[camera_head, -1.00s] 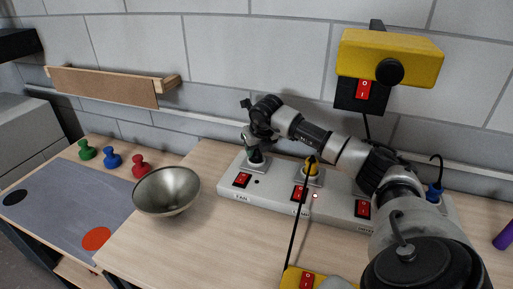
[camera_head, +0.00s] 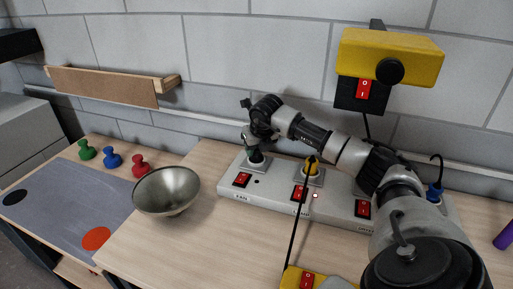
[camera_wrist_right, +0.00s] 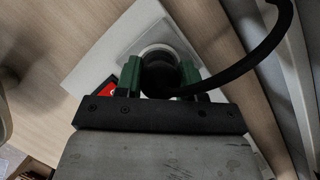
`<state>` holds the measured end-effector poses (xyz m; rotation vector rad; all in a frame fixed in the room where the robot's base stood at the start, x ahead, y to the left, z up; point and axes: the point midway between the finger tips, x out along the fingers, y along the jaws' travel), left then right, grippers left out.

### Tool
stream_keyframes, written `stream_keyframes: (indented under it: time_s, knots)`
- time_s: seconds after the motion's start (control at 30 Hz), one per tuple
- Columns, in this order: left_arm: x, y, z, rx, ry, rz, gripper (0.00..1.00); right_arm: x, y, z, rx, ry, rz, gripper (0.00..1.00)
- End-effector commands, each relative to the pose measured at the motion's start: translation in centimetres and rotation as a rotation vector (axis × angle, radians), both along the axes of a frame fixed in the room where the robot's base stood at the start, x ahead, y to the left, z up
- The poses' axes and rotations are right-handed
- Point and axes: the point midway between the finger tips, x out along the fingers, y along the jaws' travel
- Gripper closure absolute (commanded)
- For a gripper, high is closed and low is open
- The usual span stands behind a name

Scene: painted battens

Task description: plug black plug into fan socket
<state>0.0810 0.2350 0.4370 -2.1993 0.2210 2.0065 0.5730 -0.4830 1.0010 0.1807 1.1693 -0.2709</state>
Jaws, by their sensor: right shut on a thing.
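The power strip (camera_head: 278,205) lies on the bench, and its left end bears the label FAN. The fan socket (camera_head: 258,167) is a pale square plate with a round opening; it also shows in the right wrist view (camera_wrist_right: 139,29). My right gripper (camera_head: 256,153) is over this socket, with green fingers (camera_wrist_right: 160,75) shut on the black plug (camera_wrist_right: 161,80). The plug sits at the socket's opening, its cable curving off to the right. How deep it sits is hidden by the plug and fingers. My left gripper is not in view.
A metal bowl (camera_head: 166,192) stands left of the strip. A yellow switch box (camera_head: 390,57) hangs on the wall.

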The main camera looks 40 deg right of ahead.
Motion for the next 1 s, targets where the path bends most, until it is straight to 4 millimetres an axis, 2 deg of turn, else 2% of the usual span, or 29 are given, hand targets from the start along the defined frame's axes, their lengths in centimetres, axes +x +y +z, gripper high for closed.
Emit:
stream_keyframes:
  time_s: [0.57, 1.0]
  knots:
    - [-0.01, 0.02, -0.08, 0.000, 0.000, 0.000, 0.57, 0.01, 0.00, -0.02, 0.000, 0.000, 0.000, 0.86]
    - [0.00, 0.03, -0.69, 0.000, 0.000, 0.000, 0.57, 0.00, 0.00, -0.87, 0.000, 0.000, 0.000, 0.86]
